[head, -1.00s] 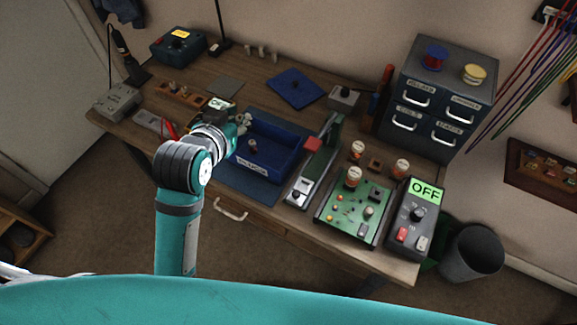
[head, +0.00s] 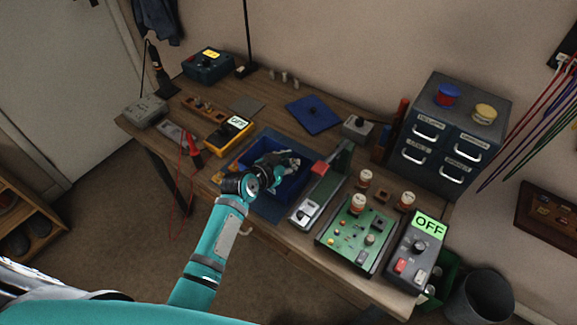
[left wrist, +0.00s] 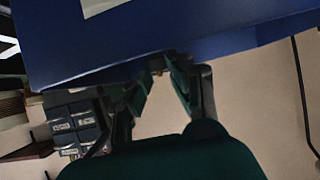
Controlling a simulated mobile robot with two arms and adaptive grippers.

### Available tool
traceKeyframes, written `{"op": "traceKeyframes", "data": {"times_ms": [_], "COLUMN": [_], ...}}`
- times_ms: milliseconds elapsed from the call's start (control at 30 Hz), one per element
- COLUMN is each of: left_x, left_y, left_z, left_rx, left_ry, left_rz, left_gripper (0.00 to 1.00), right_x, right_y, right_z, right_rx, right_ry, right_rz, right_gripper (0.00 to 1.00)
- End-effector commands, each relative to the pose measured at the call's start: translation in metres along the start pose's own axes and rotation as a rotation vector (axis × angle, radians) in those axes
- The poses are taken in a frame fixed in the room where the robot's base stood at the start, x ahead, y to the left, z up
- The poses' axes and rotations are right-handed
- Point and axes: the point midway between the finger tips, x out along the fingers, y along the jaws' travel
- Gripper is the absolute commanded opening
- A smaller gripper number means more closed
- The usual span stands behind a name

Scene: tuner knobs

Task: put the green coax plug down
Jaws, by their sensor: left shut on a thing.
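My left gripper (head: 290,160) is over the blue tray (head: 298,189) on the workbench, pointing right. In the left wrist view its dark fingers (left wrist: 165,78) converge around something small. A tiny brass-coloured tip (left wrist: 158,72) shows between them, consistent with the green coax plug; its body is too dark and hidden to make out. A blue surface with a pale label, probably the tray (left wrist: 120,45), fills the top of that view, close to the fingertips. I cannot tell whether the held thing touches it. My right gripper is not in view.
A yellow meter (head: 228,133) stands left of the tray. To the right are a long grey-green device (head: 322,186), a green circuit board (head: 355,235) and a box reading OFF (head: 417,250). A blue mat (head: 313,115) lies behind, and a drawer cabinet (head: 450,140) stands at the back right.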

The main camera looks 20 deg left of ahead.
Motion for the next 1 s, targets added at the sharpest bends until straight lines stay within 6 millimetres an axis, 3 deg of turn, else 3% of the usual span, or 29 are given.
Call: {"op": "traceKeyframes", "data": {"times_ms": [133, 567, 600, 733, 1000], "left_x": [0.01, 0.013, 0.013, 0.013, 0.012], "left_y": [0.0, 0.0, 0.0, 0.0, 0.0], "left_z": [0.018, 0.026, 0.024, 0.024, 0.023], "left_rx": [-0.002, 0.0, 0.0, 0.0, 0.0], "left_ry": [-0.003, -0.001, -0.001, -0.001, -0.001], "left_rz": [0.001, 0.0, 0.0, 0.0, 0.0], "left_gripper": [0.0, 0.0, 0.25, 0.42, 0.43], "right_x": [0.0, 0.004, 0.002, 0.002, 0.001], "right_y": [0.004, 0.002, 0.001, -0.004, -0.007], "right_z": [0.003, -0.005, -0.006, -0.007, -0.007], "right_rx": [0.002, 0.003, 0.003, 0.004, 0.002], "right_ry": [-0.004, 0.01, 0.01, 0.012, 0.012], "right_rz": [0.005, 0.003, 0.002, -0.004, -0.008], "right_gripper": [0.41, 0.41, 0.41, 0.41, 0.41]}}
